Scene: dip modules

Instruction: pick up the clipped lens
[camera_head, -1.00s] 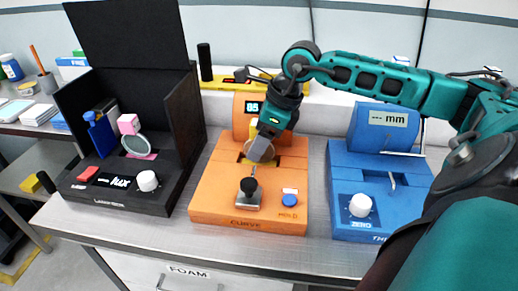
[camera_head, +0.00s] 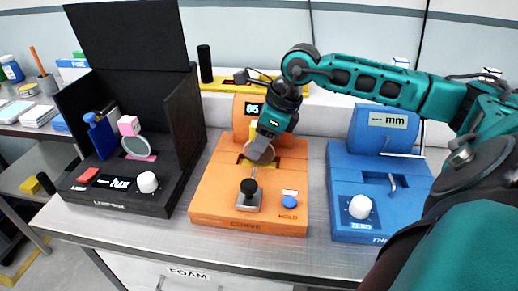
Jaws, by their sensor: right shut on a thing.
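The clipped lens (camera_head: 259,153) is a round, brownish-grey disc standing at the slot in the back part of the orange CURVE station (camera_head: 218,199). My right gripper (camera_head: 266,141) comes down on it from above and is shut on it. The gripper hides part of the lens, and I cannot tell whether the lens still touches the slot. My left gripper is not in view.
The blue mm station (camera_head: 350,175) stands at right. A black-knobbed lever (camera_head: 249,187) stands in front of the lens.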

